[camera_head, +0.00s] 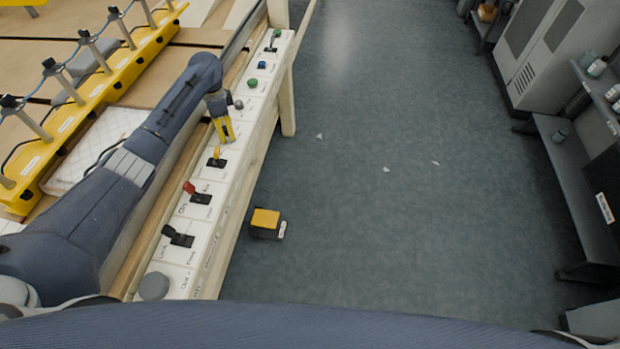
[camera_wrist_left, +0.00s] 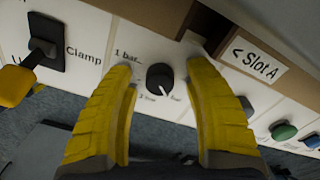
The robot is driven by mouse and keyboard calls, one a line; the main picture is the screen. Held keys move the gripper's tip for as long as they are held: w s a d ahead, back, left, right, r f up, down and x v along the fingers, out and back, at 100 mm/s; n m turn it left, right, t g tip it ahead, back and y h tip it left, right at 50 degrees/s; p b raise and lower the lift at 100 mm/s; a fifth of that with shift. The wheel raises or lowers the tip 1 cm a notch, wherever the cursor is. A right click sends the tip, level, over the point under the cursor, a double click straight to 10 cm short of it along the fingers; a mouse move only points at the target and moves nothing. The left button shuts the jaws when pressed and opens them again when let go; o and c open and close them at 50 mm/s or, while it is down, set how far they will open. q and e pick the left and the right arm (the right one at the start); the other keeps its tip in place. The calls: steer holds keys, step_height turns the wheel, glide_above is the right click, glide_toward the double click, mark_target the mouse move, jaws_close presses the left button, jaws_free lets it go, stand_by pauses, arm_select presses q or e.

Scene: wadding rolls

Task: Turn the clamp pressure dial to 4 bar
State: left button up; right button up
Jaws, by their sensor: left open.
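The clamp pressure dial (camera_wrist_left: 158,76) is a small round black knob on the white panel, in the left wrist view. Its white pointer mark points toward the lower right of that picture. A "1 bar" label is up and left of it, with smaller labels below that I cannot read fully. My left gripper (camera_wrist_left: 163,110) is open, its two yellow fingers on either side of the dial with a visible gap at each side. In the head view my left gripper (camera_head: 224,130) is over the panel and hides the dial. My right gripper is not in view.
A yellow Clamp lever (camera_head: 216,154) sits beside the gripper, with a red lever (camera_head: 190,188) and a black lever (camera_head: 179,236) nearer me.

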mark_target(225, 128)
arm_select(q)
steer(key=m, duration=1)
step_height(225, 128, up, 17)
steer(key=s+d+f+n+h, duration=0.2)
steer(key=d+f+n+h, duration=0.55)
steer(key=d+f, duration=1.05)
steer(key=s+d+f+n+t, duration=0.1)
steer(key=d+f+n, duration=0.3)
steer(key=f, duration=0.4)
steer(key=s+d+f+n+y, duration=0.1)
steer(key=s+d+f+n, duration=0.2)
steer(key=d+f, duration=0.3)
steer(key=shift+d+f+n+t, duration=0.15)
steer(key=shift+f+n+t, duration=0.3)
steer(key=shift+f, duration=0.65)
